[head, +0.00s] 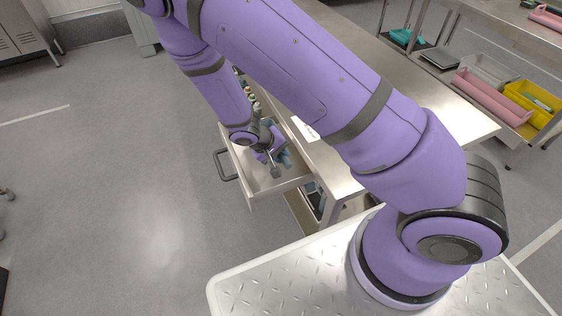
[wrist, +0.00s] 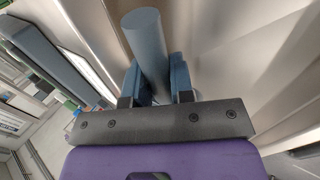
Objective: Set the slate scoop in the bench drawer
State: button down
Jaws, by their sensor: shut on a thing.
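The slate scoop (wrist: 146,45) shows in the wrist view as a blue-grey rounded shaft between the two fingers of my gripper (wrist: 152,85). My gripper is shut on it. In the head view my gripper (head: 272,156) is at the open bench drawer (head: 262,193), over its inside. A small grey part of the scoop (head: 277,172) shows just below the fingers. I cannot tell whether it touches the drawer floor. The drawer is pulled out from the bench (head: 430,100) to the left, with a dark bar handle (head: 222,165) on its front.
Several small bottles (head: 252,98) stand near the drawer's far end, partly behind my arm. A white label (head: 305,128) lies on the bench edge. At the right, a cart holds a pink tray (head: 492,97) and a yellow bin (head: 533,102). The floor left of the drawer is clear.

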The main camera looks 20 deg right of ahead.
jog(key=shift+f, duration=2.05)
jog(key=shift+f, duration=0.1)
jog(key=c, duration=1)
grip_release()
